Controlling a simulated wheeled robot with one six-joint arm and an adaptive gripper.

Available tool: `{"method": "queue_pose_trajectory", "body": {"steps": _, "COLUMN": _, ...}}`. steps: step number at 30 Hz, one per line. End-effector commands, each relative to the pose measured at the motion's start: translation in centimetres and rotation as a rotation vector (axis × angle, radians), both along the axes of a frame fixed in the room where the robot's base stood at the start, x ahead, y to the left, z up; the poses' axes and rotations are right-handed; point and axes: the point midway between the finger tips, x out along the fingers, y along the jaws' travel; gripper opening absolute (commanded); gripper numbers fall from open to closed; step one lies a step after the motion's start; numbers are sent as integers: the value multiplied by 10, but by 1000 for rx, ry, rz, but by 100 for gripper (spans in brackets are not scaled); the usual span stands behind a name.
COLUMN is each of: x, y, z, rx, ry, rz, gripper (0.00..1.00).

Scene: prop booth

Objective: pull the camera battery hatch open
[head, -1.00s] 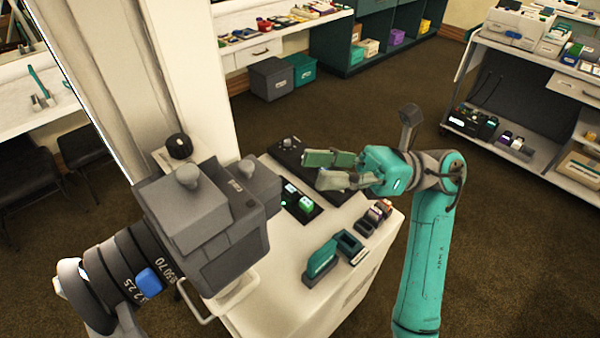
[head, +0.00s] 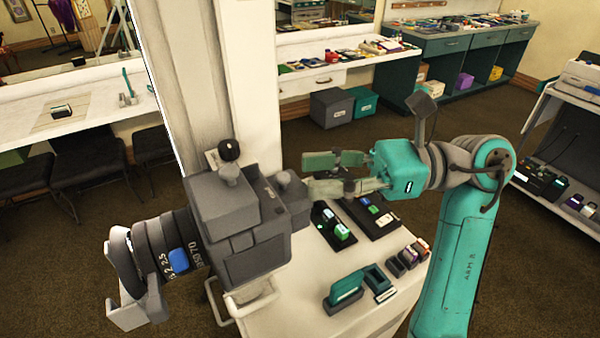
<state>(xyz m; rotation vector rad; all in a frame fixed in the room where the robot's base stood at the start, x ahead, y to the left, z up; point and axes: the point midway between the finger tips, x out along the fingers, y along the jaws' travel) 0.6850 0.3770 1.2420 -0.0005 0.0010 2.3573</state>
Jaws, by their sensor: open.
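A large grey camera (head: 225,200) with a dark lens (head: 170,245) pointing left stands at the left of the white cart. Its battery hatch cannot be clearly told apart; a flat dark panel (head: 258,262) faces me on the body's near side. My gripper (head: 307,175) is open, with its two green-grey fingers pointing left at the camera's right end. The lower fingertip is close to that end; I cannot tell whether it touches. Nothing shows between the fingers.
The white cart (head: 315,318) holds a teal charger-like block (head: 345,290), several small batteries (head: 408,258) and dark trays (head: 372,213). A white pillar (head: 250,80) rises behind the camera. A grey shelf unit (head: 560,125) stands at right. Floor between is clear.

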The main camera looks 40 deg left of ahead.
Motion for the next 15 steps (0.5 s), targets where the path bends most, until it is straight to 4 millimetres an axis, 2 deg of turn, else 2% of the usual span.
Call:
{"method": "queue_pose_trajectory", "body": {"steps": 6, "x": -18, "y": 18, "z": 0, "rx": 1, "ry": -1, "rz": 1, "gripper": 44}}
{"method": "queue_pose_trajectory", "body": {"steps": 15, "x": -23, "y": 23, "z": 0, "rx": 1, "ry": -1, "rz": -1, "gripper": 44}}
